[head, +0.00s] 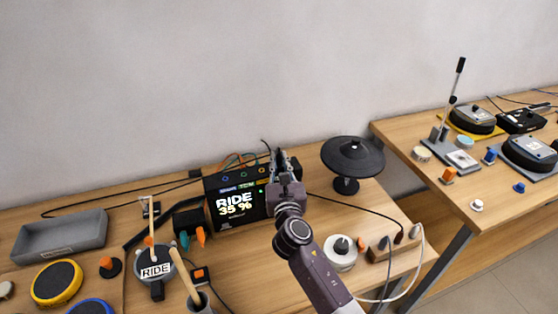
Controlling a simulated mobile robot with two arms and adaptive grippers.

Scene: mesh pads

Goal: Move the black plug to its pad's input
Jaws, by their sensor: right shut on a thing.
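My right gripper (279,160) is shut at the upper right corner of the black module (262,208). A small dark thing shows at its fingertips, with a thin black cable (266,144) beside it. It looks like the black plug, but the fingers hide most of it. The module's screen reads RIDE 35 %, and coloured rings run along its top. A round pad (155,268) labelled RIDE stands in front of the module to the left. A black cymbal-like pad (352,155) stands on a short post to the right. My left gripper is not in view.
A grey tray (60,235) and a yellow-rimmed pad (57,284) are at the left. A second table (487,206) with a lever and pads stands across a gap.

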